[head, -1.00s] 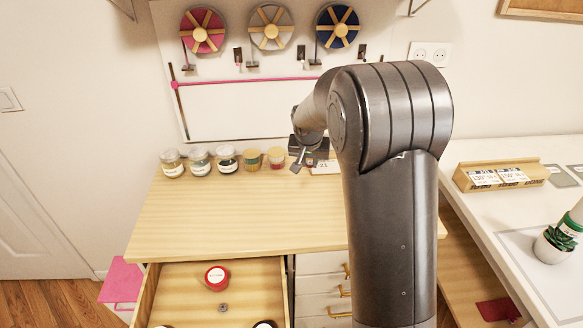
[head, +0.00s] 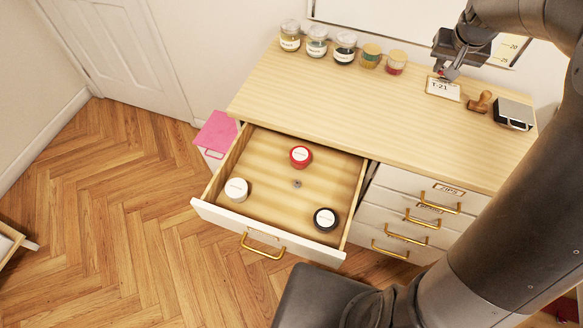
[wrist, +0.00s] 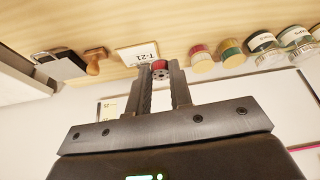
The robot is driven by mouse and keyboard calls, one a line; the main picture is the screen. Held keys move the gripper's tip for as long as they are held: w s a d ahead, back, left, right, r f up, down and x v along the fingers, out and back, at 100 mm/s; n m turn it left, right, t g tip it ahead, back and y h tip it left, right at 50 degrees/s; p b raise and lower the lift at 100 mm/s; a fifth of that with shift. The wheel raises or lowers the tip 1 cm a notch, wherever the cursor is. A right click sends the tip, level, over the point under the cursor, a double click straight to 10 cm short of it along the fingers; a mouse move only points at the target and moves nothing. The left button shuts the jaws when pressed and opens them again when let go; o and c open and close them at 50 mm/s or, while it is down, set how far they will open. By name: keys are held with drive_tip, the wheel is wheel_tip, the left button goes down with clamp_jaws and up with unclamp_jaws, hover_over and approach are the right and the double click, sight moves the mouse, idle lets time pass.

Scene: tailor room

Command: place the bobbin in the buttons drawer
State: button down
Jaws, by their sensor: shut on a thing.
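The bobbin (wrist: 160,70), small with red thread and a grey end, is pinched between the fingertips of my gripper (wrist: 160,88) in the wrist view. In the head view my gripper (head: 449,72) is at the upper right, above the back of the wooden worktop by the T-21 card; the bobbin is barely visible there. An open drawer (head: 222,196) at the left front of the cabinet holds red, white and black round containers and a small grey round piece (head: 297,183). I cannot read its front label, so I cannot confirm it is the buttons drawer.
Several jars (head: 317,42) line the back of the worktop (head: 350,110). The T-21 card (head: 443,89), a wooden stamp (head: 480,102) and a dark box (head: 513,114) are at the right. Shut drawers (head: 415,205) stand right of the open one. The worktop's middle is clear.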

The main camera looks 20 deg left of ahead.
drive_tip(key=s+a+r+n+g+y, duration=0.25)
drive_tip(key=s+a+n, duration=0.35)
drive_tip(key=s+n, duration=0.4)
drive_tip(key=n+g+h, duration=0.2)
drive_tip(key=n+g, duration=0.4)
drive_tip(key=n, duration=1.6)
hover_over(285, 215)
drive_tip(key=w, duration=0.1)
drive_tip(key=shift+y, duration=0.25)
drive_tip(key=f, duration=2.9)
drive_tip(key=shift+w+d+f, duration=0.15)
drive_tip(key=shift+w+d, duration=0.05)
drive_tip(key=shift+d, duration=0.05)
drive_tip(key=shift+f, duration=2.05)
